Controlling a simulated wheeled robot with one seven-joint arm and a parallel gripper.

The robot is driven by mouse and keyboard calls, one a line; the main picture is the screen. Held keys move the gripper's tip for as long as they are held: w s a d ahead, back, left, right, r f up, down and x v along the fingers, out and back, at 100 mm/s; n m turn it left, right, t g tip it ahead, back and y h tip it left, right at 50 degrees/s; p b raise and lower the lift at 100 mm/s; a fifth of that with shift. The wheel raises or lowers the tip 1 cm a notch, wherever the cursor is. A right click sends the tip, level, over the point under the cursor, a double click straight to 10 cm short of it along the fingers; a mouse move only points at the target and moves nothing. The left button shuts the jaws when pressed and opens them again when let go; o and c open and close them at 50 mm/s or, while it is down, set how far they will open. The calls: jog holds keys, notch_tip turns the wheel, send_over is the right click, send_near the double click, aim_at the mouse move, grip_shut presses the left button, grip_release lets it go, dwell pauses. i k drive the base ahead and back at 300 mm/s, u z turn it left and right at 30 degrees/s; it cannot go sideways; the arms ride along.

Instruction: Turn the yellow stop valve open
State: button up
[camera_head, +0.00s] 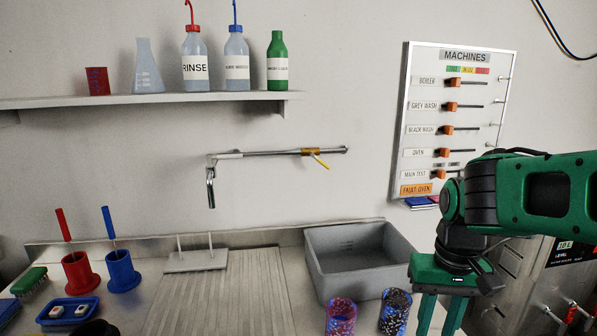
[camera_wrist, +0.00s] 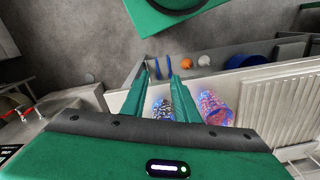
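The yellow stop valve (camera_head: 311,152) sits on a grey pipe (camera_head: 260,154) on the back wall, below the shelf. Its short yellow lever (camera_head: 321,162) slants down to the right of the pipe line. A grey spout (camera_head: 210,187) hangs at the pipe's left end. My gripper (camera_head: 438,326) is at the lower right of the head view, well to the right of and below the valve, pointing down with its fingers apart. In the wrist view my gripper (camera_wrist: 159,72) is open with nothing between its fingers. The valve does not show in the wrist view.
A grey sink basin (camera_head: 330,275) lies below the valve. Two patterned cups (camera_head: 341,317) stand at the front, near my gripper. A machines panel (camera_head: 458,60) hangs right of the valve. A shelf (camera_head: 150,99) with bottles is above. The wall around the valve is clear.

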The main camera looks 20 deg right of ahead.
aim_at(312, 154)
jog(key=u, duration=1.85)
jog(key=k, duration=1.4)
jog(key=z, duration=1.95)
jog(key=i, duration=1.05)
